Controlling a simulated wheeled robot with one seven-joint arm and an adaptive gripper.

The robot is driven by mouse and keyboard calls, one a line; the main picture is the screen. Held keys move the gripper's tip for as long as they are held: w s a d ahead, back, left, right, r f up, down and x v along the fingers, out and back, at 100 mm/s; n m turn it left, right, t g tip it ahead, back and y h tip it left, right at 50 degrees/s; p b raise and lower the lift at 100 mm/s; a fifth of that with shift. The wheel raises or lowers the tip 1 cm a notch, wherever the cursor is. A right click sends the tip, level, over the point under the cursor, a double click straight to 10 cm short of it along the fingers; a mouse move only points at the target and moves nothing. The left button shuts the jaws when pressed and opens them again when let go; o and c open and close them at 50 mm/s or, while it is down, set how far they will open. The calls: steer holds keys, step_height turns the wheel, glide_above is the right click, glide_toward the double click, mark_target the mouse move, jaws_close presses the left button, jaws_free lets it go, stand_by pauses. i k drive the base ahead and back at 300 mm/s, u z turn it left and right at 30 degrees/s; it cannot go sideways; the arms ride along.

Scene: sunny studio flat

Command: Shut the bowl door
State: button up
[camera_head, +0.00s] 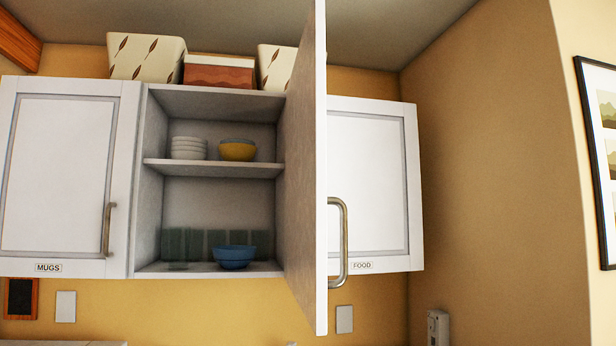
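The bowl cabinet (154,190) stands open in the middle of the wall units. Its door (306,180) is hinged on the right side and swung out towards me, seen almost edge-on. A curved metal handle (343,243) sticks out to the right from the door's outer face, near its lower end. On the upper shelf are a stack of white bowls (188,148) and a yellow bowl (237,151). Blue bowls (235,257) sit on the cabinet floor. My gripper is not in view.
A shut cabinet labelled MUGS (60,180) is on the left, and a shut one labelled FOOD (365,180) is on the right, partly behind the open door. Boxes (146,58) stand on top. A framed picture (602,160) hangs on the right wall.

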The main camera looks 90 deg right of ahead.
mark_target(307, 201)
steer(key=k, duration=1.2)
steer(key=z, duration=1.95)
steer(key=i, duration=1)
steer(key=k, duration=1)
steer(key=u, duration=1.5)
steer(key=i, duration=0.75)
steer(key=z, duration=0.4)
